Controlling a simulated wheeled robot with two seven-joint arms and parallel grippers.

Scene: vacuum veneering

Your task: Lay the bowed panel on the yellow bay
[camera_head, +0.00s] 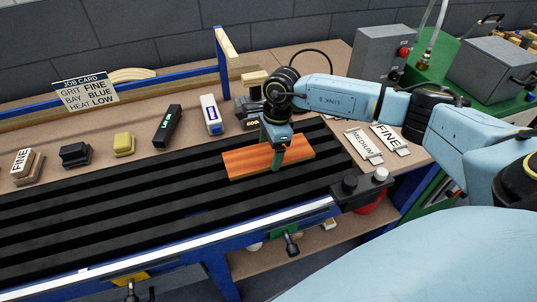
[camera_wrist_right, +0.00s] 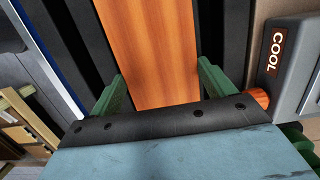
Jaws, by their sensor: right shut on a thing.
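The panel (camera_head: 240,163), an orange-brown wooden board, is over the right part of the black slatted bed (camera_head: 120,205). I cannot tell whether it touches the slats, and no bow is clear from here. My right gripper (camera_head: 276,158) points down at the panel's middle and is shut on it. In the right wrist view the green fingers (camera_wrist_right: 160,85) are on either side of the panel (camera_wrist_right: 150,45). A yellow marker (camera_head: 131,279) is on the bed's front rail at the left. A green marker (camera_head: 284,231) is on the rail below the panel. My left gripper is out of view.
A job card (camera_head: 86,88) reads grit FINE, bay BLUE, heat LOW. Blocks and a black tool (camera_head: 168,126) line the bed's back edge. Labelled sanding pieces (camera_head: 363,145) and knobs (camera_head: 380,175) are at the right. The bed's left and middle are clear.

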